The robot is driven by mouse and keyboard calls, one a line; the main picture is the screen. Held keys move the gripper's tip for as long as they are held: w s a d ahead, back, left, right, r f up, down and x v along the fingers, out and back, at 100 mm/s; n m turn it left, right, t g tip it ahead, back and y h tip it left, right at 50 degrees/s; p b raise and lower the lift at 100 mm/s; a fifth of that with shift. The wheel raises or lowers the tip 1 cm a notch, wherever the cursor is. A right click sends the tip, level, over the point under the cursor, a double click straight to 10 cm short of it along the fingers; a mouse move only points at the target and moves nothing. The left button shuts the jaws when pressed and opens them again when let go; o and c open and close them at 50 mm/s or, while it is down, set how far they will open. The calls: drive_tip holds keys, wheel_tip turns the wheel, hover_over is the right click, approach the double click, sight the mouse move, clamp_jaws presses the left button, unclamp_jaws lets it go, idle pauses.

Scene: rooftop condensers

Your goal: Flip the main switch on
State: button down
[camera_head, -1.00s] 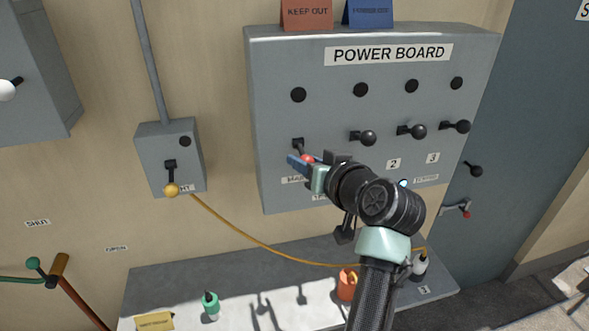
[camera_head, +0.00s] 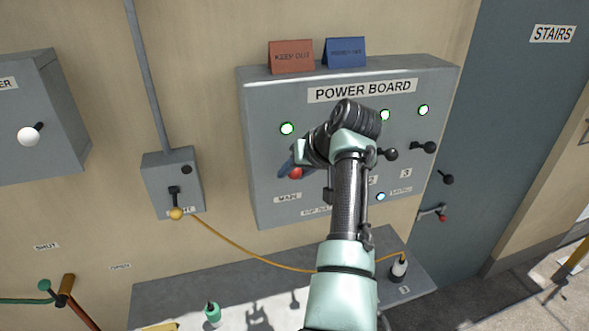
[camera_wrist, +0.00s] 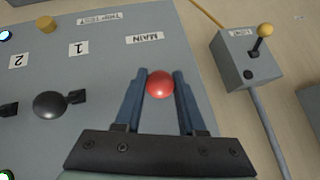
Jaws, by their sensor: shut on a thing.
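The power board (camera_head: 340,90) is a grey wall box with a row of levers under round lamps. The main switch's red knob (camera_head: 296,173) sits above the MAIN label (camera_head: 288,198). It also shows in the wrist view (camera_wrist: 160,84), between the blue fingers of my gripper (camera_wrist: 159,80). My gripper (camera_head: 289,170) is shut on this knob in the head view. The lamp above it (camera_head: 287,128) glows green. The lever's stem is hidden, so its exact angle is unclear.
Green lamps glow at the right (camera_head: 423,110). A black-knobbed lever (camera_wrist: 50,105) is beside my gripper. A smaller box with a yellow-knobbed lever (camera_head: 176,213) stands left of the board. Red and blue cards (camera_head: 291,57) stand on top. A grey shelf (camera_head: 150,295) lies below.

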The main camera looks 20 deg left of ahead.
idle(0.3)
drive_tip(key=c, duration=0.5)
unclamp_jaws()
drive_tip(key=shift+r, duration=0.1)
drive_tip(key=shift+b+v, duration=3.05)
drive_tip(key=shift+v, duration=3.4)
